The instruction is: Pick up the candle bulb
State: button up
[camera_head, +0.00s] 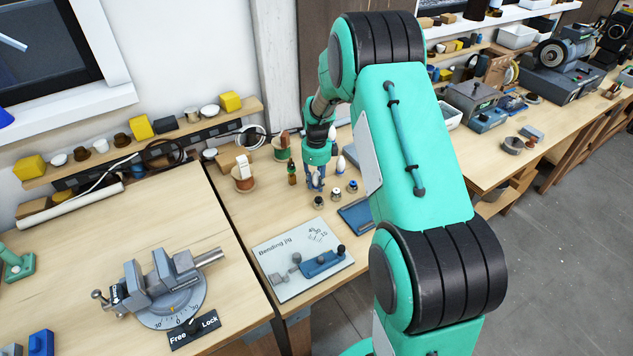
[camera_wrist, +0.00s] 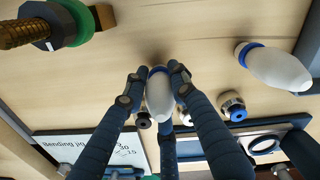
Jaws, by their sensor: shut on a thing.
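My gripper (camera_wrist: 157,76) points down at the bench, its fingers closed around a white candle bulb (camera_wrist: 159,97) with a blue collar. The fingertips press on both sides near the collar. The bulb's collar end points toward the bench, and I cannot tell if it still touches the wood. In the head view my gripper (camera_head: 316,182) is low over the middle bench, and its fingers hide the held bulb. A second white bulb with a blue collar (camera_wrist: 279,68) stands apart to the right; it also shows in the head view (camera_head: 341,164).
Small round sockets (camera_wrist: 233,106) stand close by. A blue tray (camera_head: 357,215) and the bending jig board (camera_head: 290,252) lie nearer the front. A vise (camera_head: 160,277) is on the left bench.

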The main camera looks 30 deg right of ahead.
jog(key=shift+r+p, duration=0.8)
jog(key=shift+r, duration=4.2)
